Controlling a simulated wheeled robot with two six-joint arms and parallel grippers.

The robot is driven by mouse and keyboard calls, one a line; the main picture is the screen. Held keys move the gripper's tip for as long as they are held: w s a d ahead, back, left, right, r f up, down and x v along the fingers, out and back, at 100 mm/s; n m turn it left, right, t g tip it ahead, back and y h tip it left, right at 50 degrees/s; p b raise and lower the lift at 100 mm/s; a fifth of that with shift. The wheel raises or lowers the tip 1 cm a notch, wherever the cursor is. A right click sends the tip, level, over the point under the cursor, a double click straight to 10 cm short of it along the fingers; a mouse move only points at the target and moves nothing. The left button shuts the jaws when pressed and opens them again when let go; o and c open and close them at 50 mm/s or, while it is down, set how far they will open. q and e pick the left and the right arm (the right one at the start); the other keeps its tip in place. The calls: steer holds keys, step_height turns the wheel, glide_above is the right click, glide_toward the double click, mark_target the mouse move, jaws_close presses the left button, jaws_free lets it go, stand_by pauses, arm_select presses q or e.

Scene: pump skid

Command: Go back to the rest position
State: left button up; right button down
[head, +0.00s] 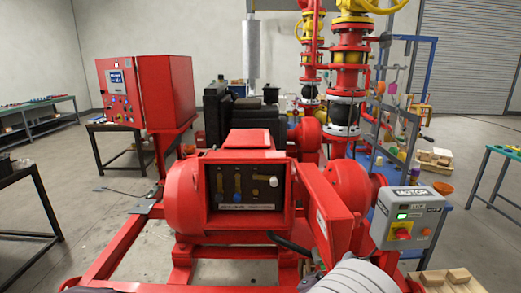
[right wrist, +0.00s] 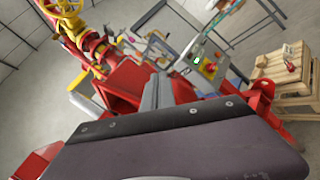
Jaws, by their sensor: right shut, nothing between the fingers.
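My right arm comes in at the bottom right of the head view. Its dark right gripper (head: 290,243) is in front of the red pump housing (head: 190,200), low and to the left of the motor box (head: 408,217). In the right wrist view the right gripper (right wrist: 157,92) is shut and holds nothing, beyond a large dark plate that fills the bottom. I cannot tell whether it touches the red frame behind it. The motor box also shows in the wrist view (right wrist: 207,64). My left gripper is not in view.
A red control cabinet (head: 150,92) stands at the left. Red pipes with yellow valve wheels (head: 352,50) rise behind the pump. A dark table (head: 30,180) is at far left and a green bench (head: 502,152) at far right. Open floor lies between them and the skid.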

steer(key=s+d+f+m+g+h, duration=0.1)
steer(key=s+d+m+g+h, duration=0.1)
steer(key=s+d+m+g, duration=0.3)
steer(key=s+d+f+m+g+h, duration=0.1)
steer(key=d+g, duration=0.2)
steer(key=d, duration=0.3)
steer(key=s+d+f+m+g+y, duration=0.2)
steer(key=s+f+m+g, duration=0.2)
steer(key=s+g, duration=0.15)
steer(key=s+d+f+m+g+y, duration=0.3)
steer(key=s+f+g, duration=0.1)
steer(key=s, duration=0.3)
steer(key=s+a+f+m+y, duration=0.3)
steer(key=a+f+m+y, duration=0.2)
steer(key=a+f+y, duration=0.4)
steer(key=w+a+m+t+y, duration=0.1)
steer(key=w+a+t, duration=0.3)
steer(key=w+a, duration=0.4)
steer(key=shift+w+a+f+m+y+p, duration=0.2)
steer(key=shift+a+m+y+p, duration=0.15)
steer(key=shift+a+y, duration=0.35)
steer(key=shift+d, duration=0.1)
